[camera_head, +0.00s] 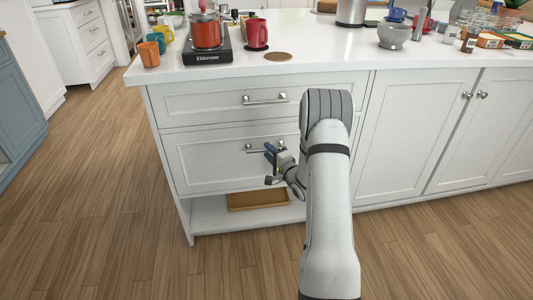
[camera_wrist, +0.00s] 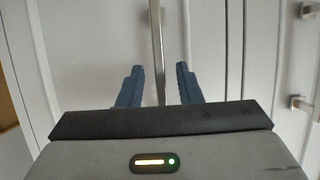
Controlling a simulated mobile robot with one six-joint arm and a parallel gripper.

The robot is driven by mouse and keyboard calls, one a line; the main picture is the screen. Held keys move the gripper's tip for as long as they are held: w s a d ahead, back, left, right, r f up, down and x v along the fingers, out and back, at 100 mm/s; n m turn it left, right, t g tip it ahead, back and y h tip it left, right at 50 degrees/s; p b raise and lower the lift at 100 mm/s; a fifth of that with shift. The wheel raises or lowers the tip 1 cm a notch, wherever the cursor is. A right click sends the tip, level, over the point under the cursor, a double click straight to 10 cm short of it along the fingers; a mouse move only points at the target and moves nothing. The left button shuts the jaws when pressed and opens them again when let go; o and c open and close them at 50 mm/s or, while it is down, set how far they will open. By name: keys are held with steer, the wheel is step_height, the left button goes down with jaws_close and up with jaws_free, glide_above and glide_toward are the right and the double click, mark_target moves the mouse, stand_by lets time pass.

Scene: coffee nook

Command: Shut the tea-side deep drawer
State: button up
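The deep drawer (camera_head: 205,160) is the lower white drawer at the left end of the island. Its front looks flush or nearly flush with the cabinet; I cannot tell if a small gap remains. Its bar handle (camera_head: 254,150) is partly hidden by my gripper (camera_head: 274,151). In the wrist view the handle bar (camera_wrist: 157,45) runs upright between the two blue fingers of my gripper (camera_wrist: 157,85). The fingers are open, one on each side of the bar, with space on both sides. They hold nothing.
A shallower drawer (camera_head: 190,100) with a bar handle sits above. A wooden tray (camera_head: 258,199) lies on the open shelf below. Cabinet doors (camera_head: 410,125) are to the right. A kettle-like red pot (camera_head: 206,32) and mugs stand on the countertop (camera_head: 330,55). The floor at left is clear.

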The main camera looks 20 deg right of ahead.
steer(key=s+d+p, duration=0.1)
steer(key=s, duration=0.6)
steer(key=shift+s+d, duration=0.25)
steer(key=shift+s, duration=0.05)
steer(key=shift+r+p, duration=0.1)
steer(key=shift+p, duration=0.2)
steer(key=s+a+r+n+g+h+p, duration=0.15)
steer(key=r+p, duration=0.25)
steer(key=r, duration=0.4)
steer(key=s+a+r+n+g+h+p, duration=0.1)
steer(key=a+r+n+g+h+p, duration=0.2)
steer(key=r, duration=0.5)
steer(key=s+a+r+n+g+p, duration=0.1)
steer(key=s+r+n+g+p, duration=0.15)
steer(key=r+p, duration=0.45)
steer(key=s+a+r+n+g+p, duration=0.4)
steer(key=s+r, duration=0.5)
steer(key=s, duration=0.4)
steer(key=s+a+r+n+g+y+p, duration=0.1)
steer(key=s+a+r+n+g+p, duration=0.3)
steer(key=s, duration=1)
steer(key=a+r+p, duration=0.2)
steer(key=a+r, duration=0.2)
steer(key=r, duration=0.2)
steer(key=shift+a+n, duration=0.25)
steer(key=shift+n, duration=0.15)
